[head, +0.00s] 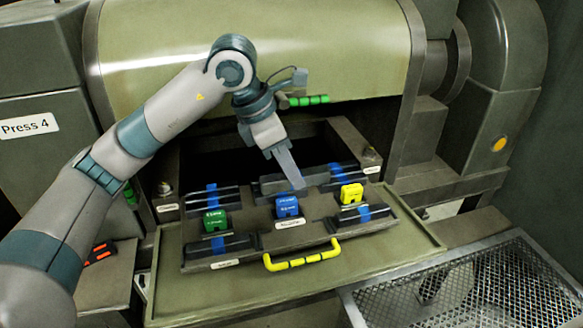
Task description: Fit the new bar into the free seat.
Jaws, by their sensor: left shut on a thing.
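My left gripper (290,170) reaches down from above to the middle of the back row of a dark rack (268,240). It is shut on a plain grey bar (270,187), which lies level at the rack; the fingers hide part of it. I cannot tell whether the bar is fully down in a seat. Dark bars with blue bands lie either side of it, at back left (222,200) and back right (345,177). Two more blue-banded bars lie at front left (236,247) and front right (376,215). My right gripper is not in view.
Green (214,221), blue (287,207) and yellow (351,194) blocks stand among the bars. A yellow handle (303,259) is at the rack's front. The press's dark opening is behind, under a large drum cover (250,45). A mesh tray (470,290) is at right.

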